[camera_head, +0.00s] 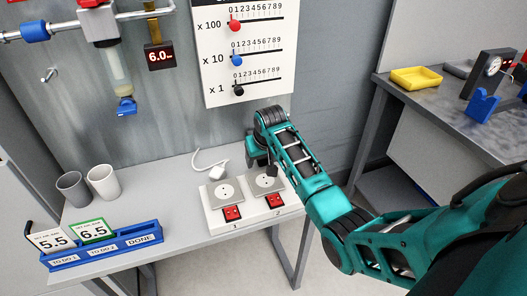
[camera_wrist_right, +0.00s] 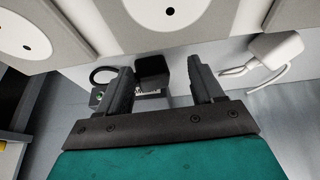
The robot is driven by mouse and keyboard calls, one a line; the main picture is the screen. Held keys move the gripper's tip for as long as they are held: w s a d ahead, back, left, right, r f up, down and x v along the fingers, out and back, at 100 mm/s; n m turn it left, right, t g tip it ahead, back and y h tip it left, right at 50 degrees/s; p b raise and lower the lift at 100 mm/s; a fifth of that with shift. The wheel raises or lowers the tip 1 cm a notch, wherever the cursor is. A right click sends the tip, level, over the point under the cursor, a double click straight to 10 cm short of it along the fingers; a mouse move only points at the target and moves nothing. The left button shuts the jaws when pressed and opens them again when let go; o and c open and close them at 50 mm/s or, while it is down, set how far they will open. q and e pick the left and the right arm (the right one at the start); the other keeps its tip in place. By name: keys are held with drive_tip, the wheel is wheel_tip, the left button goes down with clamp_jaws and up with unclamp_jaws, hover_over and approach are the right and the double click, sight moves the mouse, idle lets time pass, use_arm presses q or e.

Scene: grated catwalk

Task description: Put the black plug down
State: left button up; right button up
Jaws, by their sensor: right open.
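A black block-shaped plug (camera_wrist_right: 153,72) shows in the right wrist view between the two fingers of my right gripper (camera_wrist_right: 163,88). It is close to the left finger, with a clear gap to the right finger. My right gripper is open. In the head view my right gripper (camera_head: 262,160) is low at the socket panel (camera_head: 243,222), over the back of socket 2, and its arm hides part of that area. I cannot tell what the plug rests on. My left gripper is not in view.
A white plug (camera_head: 222,163) with a cable lies behind the panel, beside my right gripper. Two cups (camera_head: 103,181) and a blue card rack (camera_head: 105,247) stand on the left of the table. A wall board (camera_head: 245,50) with coloured sliders hangs behind. The table's middle is clear.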

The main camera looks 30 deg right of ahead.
drive_tip(key=v, duration=1.2)
drive_tip(key=shift+r, duration=0.2)
drive_tip(key=shift+n, duration=0.7)
drive_tip(key=s+a+f, duration=0.1)
drive_tip(key=s+f, duration=0.1)
drive_tip(key=s+a+f, duration=0.1)
drive_tip(key=s, duration=0.1)
drive_tip(key=s+a+f, duration=0.1)
drive_tip(key=s+f, duration=0.1)
drive_tip(key=shift+f, duration=0.35)
drive_tip(key=shift+n, duration=0.6)
drive_tip(key=s+a+f, duration=0.1)
drive_tip(key=s, duration=0.1)
drive_tip(key=s+a+f, duration=0.1)
drive_tip(key=s, duration=0.1)
drive_tip(key=s+a+f, duration=0.1)
drive_tip(key=s, duration=0.1)
drive_tip(key=shift+s+f, duration=0.15)
drive_tip(key=s+a+f+n+y, duration=0.1)
drive_tip(key=s+a, duration=0.2)
drive_tip(key=s, duration=0.5)
drive_tip(key=s+a+n+y, duration=0.1)
drive_tip(key=s+a, duration=0.3)
drive_tip(key=s, duration=0.3)
drive_tip(key=w+a+f+t+y, duration=0.1)
drive_tip(key=w+a+f+t, duration=0.1)
drive_tip(key=w+f+t, duration=0.4)
drive_tip(key=shift+w+a+f+n, duration=0.2)
drive_tip(key=shift+w+f+n, duration=0.3)
drive_tip(key=shift+f, duration=1.05)
